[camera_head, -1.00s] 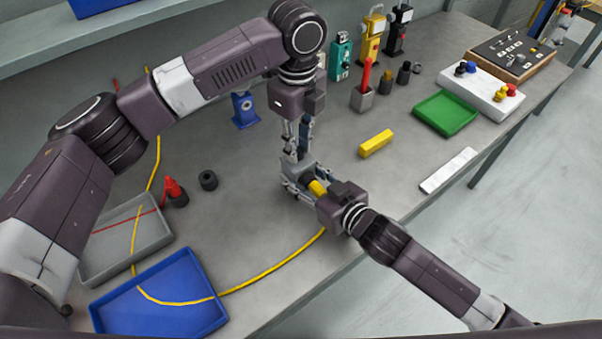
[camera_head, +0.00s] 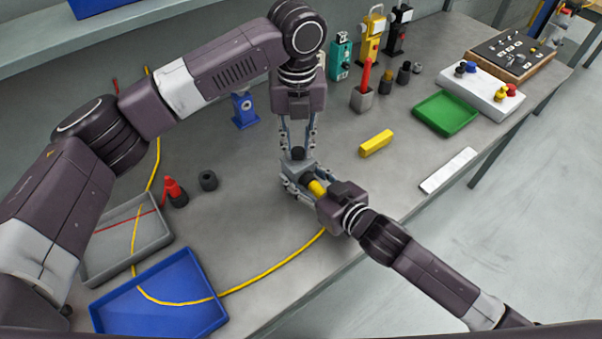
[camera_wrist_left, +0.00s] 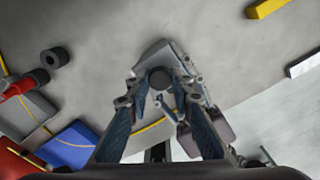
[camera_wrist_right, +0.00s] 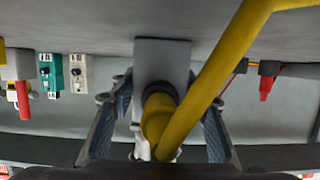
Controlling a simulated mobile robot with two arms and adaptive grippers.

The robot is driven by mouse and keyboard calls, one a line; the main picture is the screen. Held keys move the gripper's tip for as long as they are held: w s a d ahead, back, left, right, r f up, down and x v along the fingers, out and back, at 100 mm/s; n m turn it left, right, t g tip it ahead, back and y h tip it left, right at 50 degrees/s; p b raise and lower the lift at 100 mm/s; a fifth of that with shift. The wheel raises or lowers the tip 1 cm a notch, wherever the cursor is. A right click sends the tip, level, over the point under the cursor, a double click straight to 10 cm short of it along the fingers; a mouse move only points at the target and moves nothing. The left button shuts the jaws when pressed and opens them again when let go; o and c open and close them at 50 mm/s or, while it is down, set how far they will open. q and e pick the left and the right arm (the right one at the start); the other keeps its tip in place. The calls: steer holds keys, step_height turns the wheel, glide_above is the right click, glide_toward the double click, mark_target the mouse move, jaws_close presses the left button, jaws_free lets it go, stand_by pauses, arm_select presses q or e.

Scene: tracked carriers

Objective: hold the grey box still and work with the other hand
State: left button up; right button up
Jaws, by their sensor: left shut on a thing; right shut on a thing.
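The grey box (camera_head: 300,170) is on the bench top near its front edge, with a round black cap (camera_wrist_left: 160,78) on its upper side. My left gripper (camera_head: 298,150) reaches down from above, and its fingers are shut on the black cap. In the right wrist view, a yellow plug (camera_wrist_right: 157,115) with a dark ring meets the box's near face. A yellow cable (camera_wrist_right: 215,70) crosses in front of it. The box's far side is hidden.
A blue tray (camera_head: 200,322) and a grey tray (camera_head: 95,270) lie at the left, with the cable running across them. A black ring (camera_head: 208,180) stands nearby. A yellow bar (camera_head: 376,143), a green tray (camera_head: 472,120) and a white strip (camera_head: 448,171) lie right.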

arm_select(q)
steer(key=m, duration=0.4)
steer(key=shift+r+m, duration=0.1)
steer(key=shift+m, duration=0.3)
steer(key=o, duration=0.9)
